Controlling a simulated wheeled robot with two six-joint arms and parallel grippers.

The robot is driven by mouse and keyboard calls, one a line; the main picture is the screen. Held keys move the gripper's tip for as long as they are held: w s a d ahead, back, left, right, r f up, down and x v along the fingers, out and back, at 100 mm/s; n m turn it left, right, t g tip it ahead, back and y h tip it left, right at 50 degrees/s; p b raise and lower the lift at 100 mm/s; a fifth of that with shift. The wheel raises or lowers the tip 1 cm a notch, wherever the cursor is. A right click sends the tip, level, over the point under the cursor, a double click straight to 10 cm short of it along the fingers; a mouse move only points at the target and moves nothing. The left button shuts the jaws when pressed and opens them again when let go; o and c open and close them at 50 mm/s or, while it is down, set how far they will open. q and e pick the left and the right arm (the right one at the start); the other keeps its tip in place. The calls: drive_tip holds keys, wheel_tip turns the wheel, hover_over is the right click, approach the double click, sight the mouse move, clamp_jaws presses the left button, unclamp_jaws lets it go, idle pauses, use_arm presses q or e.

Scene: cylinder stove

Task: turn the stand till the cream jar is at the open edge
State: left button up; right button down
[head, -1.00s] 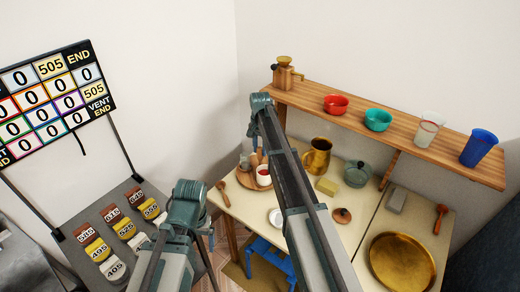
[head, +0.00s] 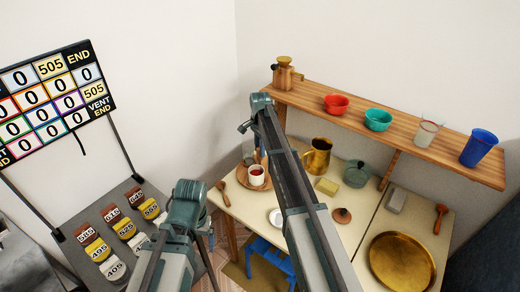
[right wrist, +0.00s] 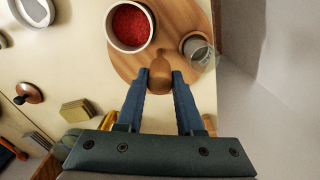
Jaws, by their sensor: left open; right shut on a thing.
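The stand is a round wooden disc (right wrist: 178,62) at the table's back left corner; in the head view (head: 267,185) my right arm partly covers it. A cream jar with red contents (head: 257,176) stands on its near side and shows from above in the right wrist view (right wrist: 130,25). A grey, glassy jar (right wrist: 197,47) stands on the disc too. My right gripper (right wrist: 160,78) is shut on a wooden peg (right wrist: 160,72) on the disc, with a blue finger on each side. I cannot make out my left gripper; only the left arm shows in the head view.
A wooden spoon (head: 223,194), white dish (head: 275,217), brass jug (head: 317,157), yellow block (head: 327,187) and green pot (head: 357,173) lie around the stand. A shelf (head: 400,134) with cups runs behind. A blue stool (head: 270,258) is by the table's front.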

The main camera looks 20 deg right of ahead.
drive_tip(key=shift+m, duration=2.7)
drive_tip(key=c, duration=0.5)
unclamp_jaws()
drive_tip(key=shift+c, duration=0.2)
drive_tip(key=shift+r, duration=0.1)
wheel_tip(320, 180, up, 14)
drive_tip(key=p, duration=1.4)
drive_tip(key=shift+f, duration=0.2)
